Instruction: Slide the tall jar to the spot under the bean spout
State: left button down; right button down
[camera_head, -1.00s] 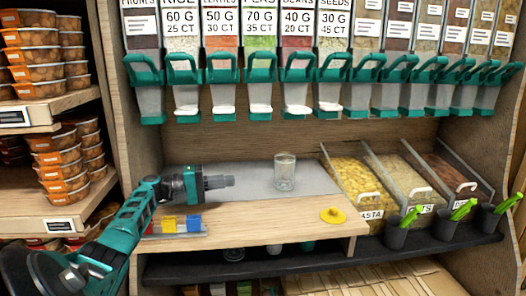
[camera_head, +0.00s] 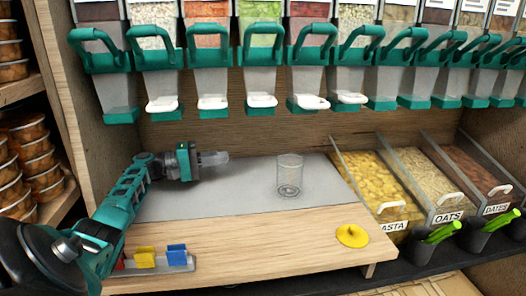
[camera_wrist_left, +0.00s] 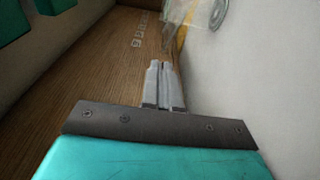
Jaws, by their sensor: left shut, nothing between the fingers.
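The tall jar (camera_head: 290,176) is clear glass and stands upright, looking empty, on the grey mat (camera_head: 240,203). The bean dispenser (camera_head: 311,78) hangs above and slightly right of it in the head view. Its label is cut off now, but the earlier frame reads BEANS. My left gripper (camera_head: 226,157) is shut and empty, low over the mat's back left, pointing right. Its tips are left of the jar and apart from it. In the left wrist view the shut fingers (camera_wrist_left: 164,68) show, with clear curved glass (camera_wrist_left: 210,14) ahead, probably the jar. My right gripper is not in view.
A yellow lid (camera_head: 352,236) lies on the wooden shelf (camera_head: 240,245) at front right. Small coloured clips (camera_head: 160,258) sit at front left. The pasta bin (camera_head: 380,185) and others stand to the right. The mat between gripper and jar is clear.

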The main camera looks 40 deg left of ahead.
pick_arm(q)
jog(key=b, duration=0.1)
send_near(282, 154)
jog(key=w+a, duration=0.2)
jog(key=w, duration=0.1)
jog(key=d, duration=0.2)
jog(key=w+d, duration=0.1)
jog(key=d, duration=0.1)
jog(key=shift+w, duration=0.25)
jog(key=shift+w+d, duration=0.1)
jog(key=shift+d, duration=0.2)
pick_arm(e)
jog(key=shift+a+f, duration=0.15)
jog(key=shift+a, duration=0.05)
pick_arm(q)
jog(key=shift+w+f, duration=0.1)
jog(key=shift+f, duration=0.05)
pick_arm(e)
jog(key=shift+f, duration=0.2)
